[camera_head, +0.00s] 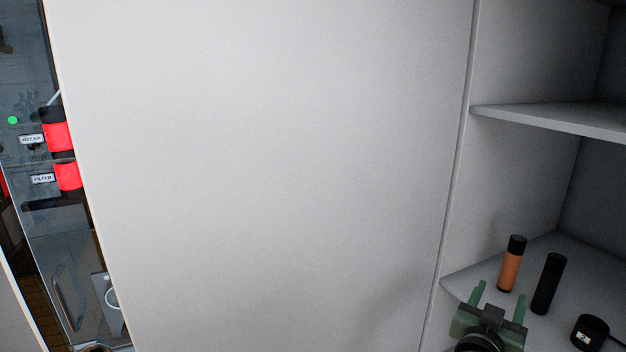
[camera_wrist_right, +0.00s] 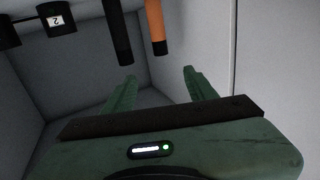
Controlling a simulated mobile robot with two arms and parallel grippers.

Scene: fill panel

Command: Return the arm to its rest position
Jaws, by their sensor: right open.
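My right gripper (camera_head: 498,303) is at the lower right of the head view, at the front of a shelf compartment. Its green fingers are apart with nothing between them; they also show in the right wrist view (camera_wrist_right: 160,82). An orange cylinder with a black cap (camera_head: 510,265) stands upright on the shelf just beyond the fingers. A black cylinder (camera_head: 548,284) stands to its right. Both show in the wrist view, the orange one (camera_wrist_right: 155,22) and the black one (camera_wrist_right: 117,30), clear of the fingers. My left gripper is not in view.
A short black round item with a white label (camera_head: 589,333) stands at the lower right of the shelf (camera_head: 463,281). Another shelf (camera_head: 555,120) is above. A large plain pale panel (camera_head: 260,170) fills the middle. At left is a dark panel with red parts (camera_head: 57,137) and labels.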

